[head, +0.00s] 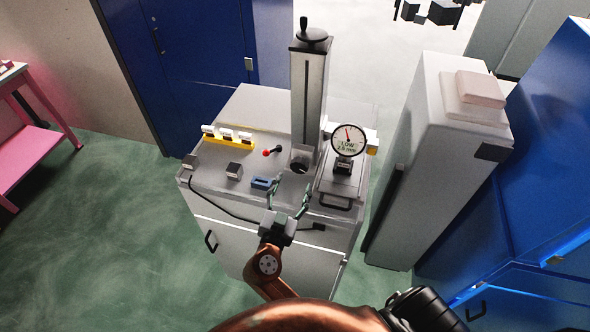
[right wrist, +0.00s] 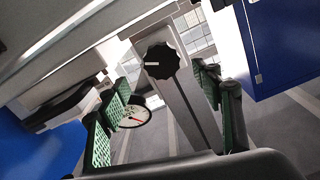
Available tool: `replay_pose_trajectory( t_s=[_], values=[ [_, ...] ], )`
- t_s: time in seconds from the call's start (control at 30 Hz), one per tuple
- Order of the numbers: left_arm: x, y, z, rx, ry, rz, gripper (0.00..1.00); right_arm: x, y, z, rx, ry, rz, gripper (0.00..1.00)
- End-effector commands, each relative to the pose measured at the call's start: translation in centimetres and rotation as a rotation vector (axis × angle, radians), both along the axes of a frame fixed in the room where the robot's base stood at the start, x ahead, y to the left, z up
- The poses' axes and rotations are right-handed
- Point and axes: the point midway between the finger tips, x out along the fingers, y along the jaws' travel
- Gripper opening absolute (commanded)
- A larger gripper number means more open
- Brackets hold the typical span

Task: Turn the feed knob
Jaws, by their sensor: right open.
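The feed knob (head: 299,166) is a dark round knob low on the front of the upright column (head: 306,98) on the grey cabinet. In the right wrist view the black scalloped knob (right wrist: 161,62) has a small white mark and appears between my fingers, beyond their tips. My right gripper (head: 290,191) is open and empty just in front of the knob. Its green finger pads show on both sides in the right wrist view (right wrist: 160,82). I see no contact with the knob. My left gripper is not in view.
A dial gauge (head: 348,140) reading LOW stands right of the column. A red-tipped lever (head: 267,153), a blue block (head: 262,183) and a yellow strip (head: 229,141) with white pieces are to the left. A tall grey cabinet (head: 395,170) stands at right.

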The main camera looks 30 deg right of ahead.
Motion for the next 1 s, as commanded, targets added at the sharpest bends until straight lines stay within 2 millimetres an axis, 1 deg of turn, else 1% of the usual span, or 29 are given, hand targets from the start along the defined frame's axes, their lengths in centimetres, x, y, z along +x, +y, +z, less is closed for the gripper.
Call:
replay_pose_trajectory(
  t_s=[0.03, 0.2, 0.4, 0.53, 0.8, 1.0],
  values=[
    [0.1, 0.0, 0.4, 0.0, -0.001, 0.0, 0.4, 0.5, -0.5, 0.3, -0.004, -0.001, 0.002, 0.59],
    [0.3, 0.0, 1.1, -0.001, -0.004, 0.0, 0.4, 2.5, -2.4, 0.4, -0.006, -0.001, 0.005, 0.59],
    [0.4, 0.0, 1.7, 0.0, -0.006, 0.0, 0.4, 4.3, -4.2, 0.2, -0.004, 0.003, 0.007, 0.59],
    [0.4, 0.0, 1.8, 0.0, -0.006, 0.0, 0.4, 4.8, -4.7, 0.1, -0.003, 0.003, 0.007, 0.59],
    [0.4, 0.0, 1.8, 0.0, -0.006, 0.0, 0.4, 4.9, -4.8, 0.0, -0.003, 0.003, 0.008, 0.59],
    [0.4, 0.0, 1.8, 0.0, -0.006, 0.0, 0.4, 4.9, -4.7, 0.0, -0.003, 0.003, 0.008, 0.46]
  ],
)
